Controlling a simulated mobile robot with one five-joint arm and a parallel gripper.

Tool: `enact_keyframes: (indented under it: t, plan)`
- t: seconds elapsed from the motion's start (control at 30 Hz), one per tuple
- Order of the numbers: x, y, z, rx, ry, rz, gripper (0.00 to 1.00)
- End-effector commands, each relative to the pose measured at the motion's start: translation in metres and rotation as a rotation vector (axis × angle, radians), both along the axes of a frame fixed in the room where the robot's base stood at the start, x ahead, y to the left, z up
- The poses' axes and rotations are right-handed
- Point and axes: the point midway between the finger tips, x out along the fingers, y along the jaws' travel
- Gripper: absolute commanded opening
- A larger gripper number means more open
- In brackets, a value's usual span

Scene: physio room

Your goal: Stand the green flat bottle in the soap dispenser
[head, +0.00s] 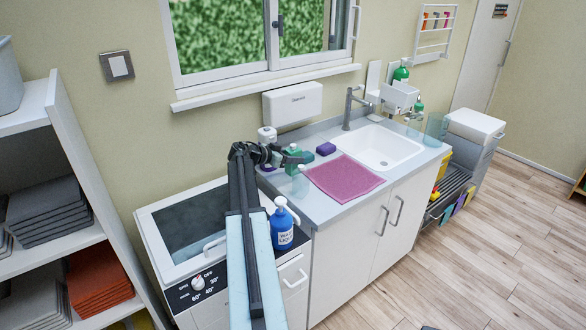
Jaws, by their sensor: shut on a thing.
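My gripper (292,158) is over the left end of the counter, beside the wall. It is shut on a green flat bottle (293,154), which is small in the picture and partly hidden by the jaws. I cannot tell whether its base touches the counter. Beyond the sink, a white wall-mounted holder (400,96) has another green bottle (401,73) upright in it. A tall white wall unit (373,78) is just left of that holder. I cannot tell for certain which of these two is the soap dispenser. My gripper is well to the left of both.
A clear container (300,184) stands just below my gripper. A purple sponge (326,148), pink towel (345,177), tap (352,105) and sink (384,144) lie to the right. A blue pump bottle (283,226) stands near my arm. Another green bottle (419,105) is beyond the sink.

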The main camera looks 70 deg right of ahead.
Motion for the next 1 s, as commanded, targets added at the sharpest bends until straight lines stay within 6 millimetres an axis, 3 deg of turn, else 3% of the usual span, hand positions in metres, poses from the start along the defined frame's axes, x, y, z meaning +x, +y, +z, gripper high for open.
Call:
enact_keyframes:
  t: [0.03,0.1,0.5,0.53,0.6,1.0]
  plan:
    - [0.0,0.0,-0.018,-0.001,0.001,0.0,0.0]
    - [0.0,0.0,-0.028,-0.001,0.001,0.0,0.0]
    - [0.001,0.0,-0.029,-0.001,0.001,0.001,0.0]
    - [0.001,0.0,-0.028,0.0,0.0,0.001,0.52]
    - [0.001,0.0,-0.027,0.0,0.0,0.001,0.65]
    - [0.005,0.006,-0.019,0.0,0.0,0.004,0.65]
